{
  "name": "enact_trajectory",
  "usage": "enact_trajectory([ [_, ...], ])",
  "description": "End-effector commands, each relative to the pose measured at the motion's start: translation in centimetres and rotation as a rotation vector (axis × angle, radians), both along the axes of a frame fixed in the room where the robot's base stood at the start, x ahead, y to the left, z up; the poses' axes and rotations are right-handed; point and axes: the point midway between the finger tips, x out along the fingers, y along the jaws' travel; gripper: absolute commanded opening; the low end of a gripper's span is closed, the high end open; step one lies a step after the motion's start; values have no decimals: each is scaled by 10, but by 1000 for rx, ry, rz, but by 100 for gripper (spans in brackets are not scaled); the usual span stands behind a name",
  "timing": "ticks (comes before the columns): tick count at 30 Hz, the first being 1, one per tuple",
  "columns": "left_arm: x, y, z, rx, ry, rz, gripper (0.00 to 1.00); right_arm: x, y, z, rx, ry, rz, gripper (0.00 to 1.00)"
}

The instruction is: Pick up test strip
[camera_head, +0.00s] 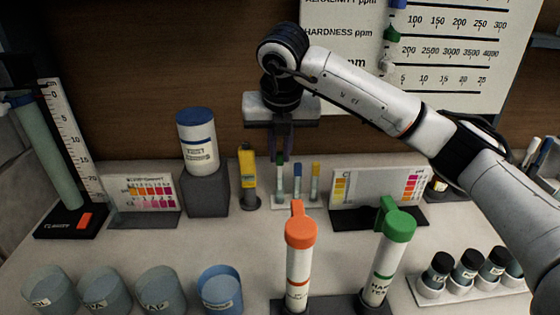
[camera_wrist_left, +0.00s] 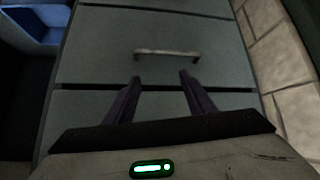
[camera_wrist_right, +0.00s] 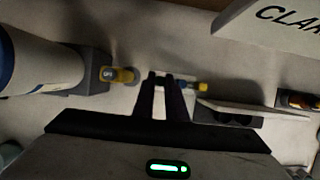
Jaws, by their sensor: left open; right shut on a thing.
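Slim test strips stand in a small pale holder (camera_head: 283,205) on the counter. One has a green top (camera_head: 280,160), one a blue top (camera_head: 297,172), one a yellow top (camera_head: 315,172). My right gripper (camera_head: 281,158) points down over the holder, shut on the green-topped test strip, which looks upright and still at the holder. In the right wrist view my fingertips (camera_wrist_right: 163,76) are close together and hide most of it; the yellow-topped strip (camera_wrist_right: 202,86) lies just right of them. My left gripper (camera_wrist_left: 161,78) is open and empty, facing a grey drawer front.
A colour chart (camera_head: 375,187) stands at right. Orange-capped (camera_head: 299,235) and green-capped (camera_head: 396,230) tubes stand in front. A drawer handle (camera_wrist_left: 167,53) faces my left gripper.

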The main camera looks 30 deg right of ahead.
Motion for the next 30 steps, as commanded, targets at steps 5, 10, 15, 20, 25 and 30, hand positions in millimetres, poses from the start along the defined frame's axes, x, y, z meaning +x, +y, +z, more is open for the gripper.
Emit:
enact_trajectory([
  [5,0,0,-3,0,1,0,50,1,0,39,1,-5,-2,0],
  [10,0,0,-5,0,1,0,50,1,0,86,1,-6,-2,0],
  [15,0,0,6,1,2,1,50,0,-1,148,-1,-7,-3,0],
  [20,0,0,13,1,2,1,50,0,0,195,-1,-5,-4,0],
  [25,0,0,19,1,1,1,50,0,0,229,0,-3,-3,0],
  [30,0,0,23,1,1,1,50,0,0,246,0,-1,-1,0],
])
